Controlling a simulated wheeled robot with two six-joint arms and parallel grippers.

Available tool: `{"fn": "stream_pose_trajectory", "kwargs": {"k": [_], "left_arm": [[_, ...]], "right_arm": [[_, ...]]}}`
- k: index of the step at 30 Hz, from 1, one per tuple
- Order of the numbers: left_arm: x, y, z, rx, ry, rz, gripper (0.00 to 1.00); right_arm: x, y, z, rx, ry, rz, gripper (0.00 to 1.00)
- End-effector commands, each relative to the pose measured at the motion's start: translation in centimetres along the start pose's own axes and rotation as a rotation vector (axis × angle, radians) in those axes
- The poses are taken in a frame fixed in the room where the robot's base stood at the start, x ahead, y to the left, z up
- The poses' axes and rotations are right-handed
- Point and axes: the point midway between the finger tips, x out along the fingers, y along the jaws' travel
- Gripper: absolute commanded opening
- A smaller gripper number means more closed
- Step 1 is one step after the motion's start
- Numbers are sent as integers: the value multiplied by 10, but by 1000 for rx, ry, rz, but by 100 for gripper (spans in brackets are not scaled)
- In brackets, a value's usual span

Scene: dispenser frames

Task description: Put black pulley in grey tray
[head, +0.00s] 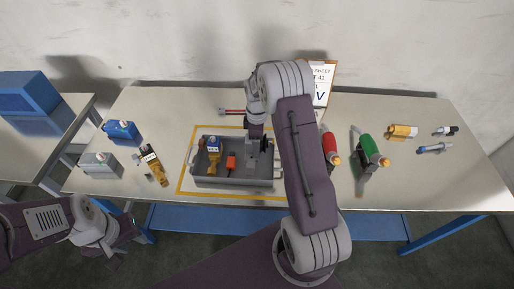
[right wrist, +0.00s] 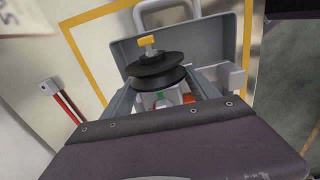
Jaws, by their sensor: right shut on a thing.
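The grey tray (head: 205,181) stands on the table inside a yellow outline; its wall also shows in the right wrist view (right wrist: 205,38). The black pulley (right wrist: 158,70), with a yellow-topped bolt through it, is held by my right gripper (right wrist: 165,98), over the tray. In the head view my right gripper (head: 258,150) reaches down at the tray's right part, and I cannot make out the pulley there. Whether the pulley touches the tray floor is unclear. My left gripper (head: 128,240) is off the table's front left edge, apparently open and empty.
In the tray are a blue-and-yellow item (head: 214,150) and an orange-red piece (head: 231,161). Left stand a blue container (head: 122,132), a grey container (head: 101,165) and a yellow-black tool (head: 153,165). Right are red (head: 330,146) and green (head: 371,150) bottles and a yellow cylinder (head: 402,132).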

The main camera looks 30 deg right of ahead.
Motion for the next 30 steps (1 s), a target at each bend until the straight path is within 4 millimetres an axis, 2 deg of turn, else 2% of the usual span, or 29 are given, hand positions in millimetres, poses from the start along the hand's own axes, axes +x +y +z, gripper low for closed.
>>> {"fn": "stream_pose_trajectory", "kwargs": {"k": [3,7,19,20,21,22,30], "left_arm": [[-4,0,0,0,0,0,36],[-6,0,-1,0,0,0,36],[-3,0,0,0,0,0,36],[-3,0,0,0,0,0,36],[-3,0,0,0,0,0,36],[-3,0,0,0,0,0,36],[-4,0,0,0,0,0,36]], "right_arm": [[19,-2,1,0,-2,-6,0],[35,-1,1,0,-1,-2,0],[42,0,1,0,0,-1,0],[41,-1,1,0,-1,-2,77],[41,-1,1,0,-1,-2,88],[41,-1,1,0,-1,-2,90],[40,-1,1,0,-1,-2,90]]}}
